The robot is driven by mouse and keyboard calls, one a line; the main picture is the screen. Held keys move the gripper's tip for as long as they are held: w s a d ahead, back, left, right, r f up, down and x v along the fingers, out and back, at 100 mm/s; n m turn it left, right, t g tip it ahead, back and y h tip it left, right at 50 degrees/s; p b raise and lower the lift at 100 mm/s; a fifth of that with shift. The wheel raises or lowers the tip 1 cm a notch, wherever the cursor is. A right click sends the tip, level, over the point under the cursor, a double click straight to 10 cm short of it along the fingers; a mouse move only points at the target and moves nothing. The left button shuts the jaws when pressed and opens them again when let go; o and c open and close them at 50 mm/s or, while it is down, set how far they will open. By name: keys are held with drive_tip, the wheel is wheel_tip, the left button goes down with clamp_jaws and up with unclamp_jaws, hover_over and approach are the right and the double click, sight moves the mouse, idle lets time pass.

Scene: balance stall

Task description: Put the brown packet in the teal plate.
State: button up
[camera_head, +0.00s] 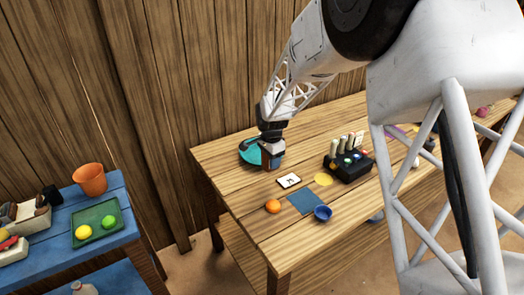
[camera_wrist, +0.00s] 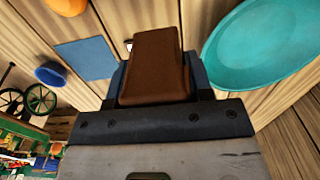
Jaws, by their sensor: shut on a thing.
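The brown packet (camera_wrist: 154,66) is in the jaws of my gripper (camera_wrist: 160,85), which is shut on it. In the head view my gripper (camera_head: 271,158) is over the left end of the wooden table, in front of the teal plate. The teal plate (camera_wrist: 262,42) is to the right of the packet in the wrist view, and apart from it there. In the head view the plate (camera_head: 250,151) shows behind and left of my gripper, which partly hides it. The gap between the packet and the table is hard to judge.
A white card (camera_head: 289,180), an orange ball (camera_head: 272,206), a blue square (camera_head: 306,202), a blue bowl (camera_head: 323,213) and a yellow disc (camera_head: 323,179) lie nearby. A black holder (camera_head: 347,168) stands to the right. A blue side table (camera_head: 75,255) is at the left.

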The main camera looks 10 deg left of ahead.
drive_tip(key=shift+f, duration=0.9)
drive_tip(key=shift+w, duration=0.15)
drive_tip(key=w+a, duration=0.2)
drive_tip(key=w, duration=0.2)
drive_tip(key=w+a+f, duration=0.1)
drive_tip(key=w+a, duration=0.1)
drive_tip(key=w, duration=0.3)
drive_tip(key=w+a, duration=0.2)
drive_tip(key=w, duration=0.3)
drive_tip(key=shift+w+a+f, duration=0.2)
drive_tip(key=shift+f, duration=0.05)
drive_tip(key=shift+f, duration=1.75)
drive_tip(key=shift+f, duration=0.1)
drive_tip(key=o, duration=1)
drive_tip(key=shift+o, duration=0.2)
